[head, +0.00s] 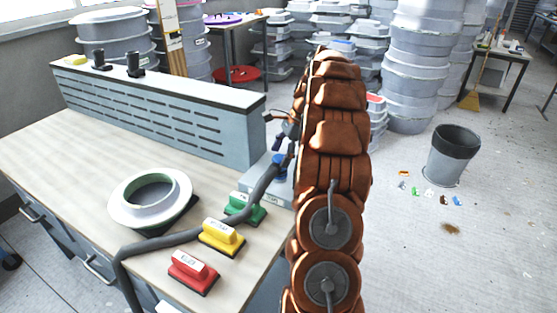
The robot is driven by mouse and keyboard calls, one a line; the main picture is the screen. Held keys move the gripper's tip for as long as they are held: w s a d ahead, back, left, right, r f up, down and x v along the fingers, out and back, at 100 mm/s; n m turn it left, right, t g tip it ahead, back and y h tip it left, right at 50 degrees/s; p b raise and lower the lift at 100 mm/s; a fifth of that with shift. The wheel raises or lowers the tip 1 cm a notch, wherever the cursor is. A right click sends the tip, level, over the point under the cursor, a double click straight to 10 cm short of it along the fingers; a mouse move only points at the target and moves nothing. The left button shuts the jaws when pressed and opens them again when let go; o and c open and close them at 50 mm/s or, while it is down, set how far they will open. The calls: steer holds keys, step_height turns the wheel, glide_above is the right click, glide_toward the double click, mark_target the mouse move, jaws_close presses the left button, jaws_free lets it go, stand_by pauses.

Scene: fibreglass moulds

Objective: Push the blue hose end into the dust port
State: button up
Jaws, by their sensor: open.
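The grey hose (183,238) runs over the bench from the front left to the right end. The blue hose end (279,165) is at its far end, by a pale grey box (260,188) at the bench's right edge. My gripper (279,143) is small and partly hidden behind my copper-coloured arm. It is open, just above the blue end; I cannot tell whether it touches it. The dust port is not clearly seen; it may be hidden behind the hose or my arm.
Green (246,208), yellow (221,238) and red (193,272) sanding blocks sit near the hose. A white ring mould (118,208) lies left. A slotted grey unit (170,110) lines the bench's back. A bucket (453,155) stands on the floor at right.

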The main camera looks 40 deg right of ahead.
steer(key=v, duration=0.9)
steer(key=shift+d+r, duration=0.2)
steer(key=shift+r, duration=0.15)
steer(key=shift+s, duration=0.15)
steer(key=s+a+r+n+g, duration=0.15)
steer(key=a+n, duration=0.45)
steer(key=a, duration=0.9)
steer(key=s+a+r+n+g, duration=0.1)
steer(key=s+a+n, duration=0.35)
steer(key=a, duration=1.05)
steer(key=s+a+f+n+h, duration=0.1)
steer(key=s+a+f+n, duration=0.2)
steer(key=s, duration=0.4)
steer(key=s+a+f+n+g+h, duration=0.1)
steer(key=s+a+f+n, duration=0.2)
steer(key=s, duration=0.4)
steer(key=s+a+f+n+h, duration=0.2)
steer(key=s+a+n, duration=0.3)
steer(key=s+n, duration=0.2)
steer(key=shift+s+f, duration=0.4)
steer(key=shift+s, duration=0.15)
